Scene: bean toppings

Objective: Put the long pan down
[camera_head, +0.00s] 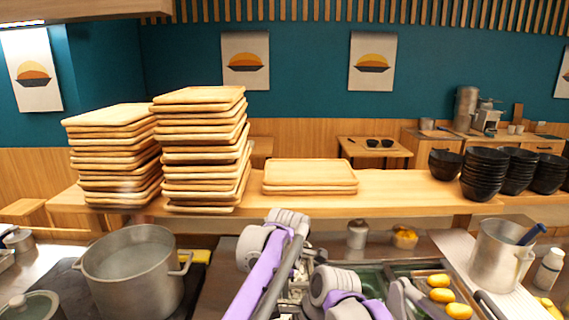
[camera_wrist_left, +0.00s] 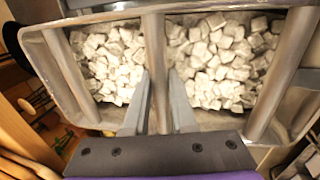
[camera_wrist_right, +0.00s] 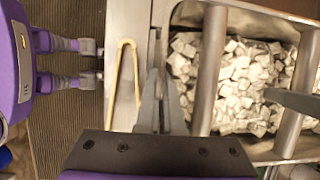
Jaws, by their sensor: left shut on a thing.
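The long metal pan (camera_wrist_left: 235,118) holds many white cubes (camera_wrist_left: 215,55) and has metal bars across it. In the left wrist view my left gripper (camera_wrist_left: 159,85) has one finger on each side of the middle bar (camera_wrist_left: 155,45) and is shut on it. The pan also shows at the right of the right wrist view, with its cubes (camera_wrist_right: 225,85) and a grey finger reaching in from the right. My right gripper (camera_wrist_right: 158,80) is beside the pan's left end, fingers close together, with nothing clearly held. In the head view my arms hide much of the counter.
A large pot (camera_head: 135,275) stands at the left. Stacks of wooden trays (camera_head: 200,150) and black bowls (camera_head: 485,170) stand on the shelf (camera_head: 400,190). A metal jug (camera_head: 497,258) and yellow items (camera_head: 440,295) are at the right. A yellow loop (camera_wrist_right: 125,75) lies beside my right gripper.

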